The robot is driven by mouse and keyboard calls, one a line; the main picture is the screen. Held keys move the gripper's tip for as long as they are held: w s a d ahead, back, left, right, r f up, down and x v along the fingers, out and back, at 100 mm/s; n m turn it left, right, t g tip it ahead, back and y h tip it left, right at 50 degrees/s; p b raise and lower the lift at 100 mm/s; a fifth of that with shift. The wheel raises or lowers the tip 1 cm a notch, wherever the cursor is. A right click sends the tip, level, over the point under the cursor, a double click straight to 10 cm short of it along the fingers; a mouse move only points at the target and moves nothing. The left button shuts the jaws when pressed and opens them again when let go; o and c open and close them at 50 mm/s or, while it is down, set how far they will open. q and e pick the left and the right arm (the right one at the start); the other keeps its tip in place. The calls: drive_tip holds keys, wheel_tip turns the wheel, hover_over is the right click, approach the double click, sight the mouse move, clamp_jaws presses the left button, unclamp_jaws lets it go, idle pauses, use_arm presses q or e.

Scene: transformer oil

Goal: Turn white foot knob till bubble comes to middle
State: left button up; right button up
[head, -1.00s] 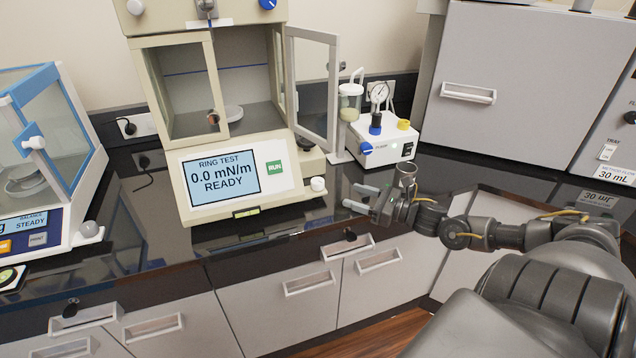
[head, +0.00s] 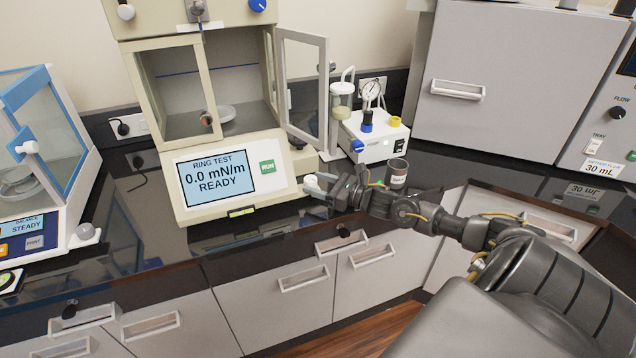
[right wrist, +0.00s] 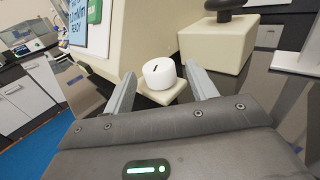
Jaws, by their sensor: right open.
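The white foot knob (head: 311,182) is at the front right corner of the beige ring-test instrument (head: 232,180). In the right wrist view the knob (right wrist: 160,74) is a short white cylinder with a dark mark on top. My right gripper (head: 319,185) is at the knob, coming from the right. In the wrist view its open fingers (right wrist: 160,80) stand on either side of the knob, with gaps visible. The small green bubble vial (head: 242,212) is on the instrument's lower front edge; its bubble is too small to place. My left gripper is out of view.
A glass beaker (head: 397,173) stands just behind my right wrist. A white pump unit (head: 372,138) and the open glass door (head: 302,85) are behind the knob. A balance (head: 38,165) stands at left. The black counter (head: 130,225) is clear in front.

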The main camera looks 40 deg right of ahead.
drive_tip(key=c, duration=1)
drive_tip(key=shift+a+h, duration=0.1)
drive_tip(key=shift+h, duration=0.2)
drive_tip(key=m+h, duration=0.1)
drive_tip(key=m+t+h+p, duration=0.1)
drive_tip(key=shift+a+r+h, duration=0.15)
drive_tip(key=shift+a+h, duration=0.05)
drive_tip(key=shift+h, duration=0.2)
drive_tip(key=m+h+p, duration=0.1)
drive_tip(key=m+h, duration=0.1)
drive_tip(key=h, duration=0.1)
drive_tip(key=a+m+h+p, duration=0.1)
drive_tip(key=m+h+p, duration=0.1)
drive_tip(key=h, duration=0.1)
drive_tip(key=shift+m+h, duration=0.3)
drive_tip(key=shift+h, duration=0.1)
drive_tip(key=m+h+p, duration=0.2)
drive_tip(key=h, duration=0.1)
drive_tip(key=shift+a+r, duration=0.1)
drive_tip(key=shift+a, duration=0.1)
drive_tip(key=shift+w+a+m+g+h+p, duration=0.1)
drive_tip(key=shift+m+g+h+p, duration=1.05)
drive_tip(key=shift+h, duration=0.55)
drive_tip(key=shift+f, duration=0.2)
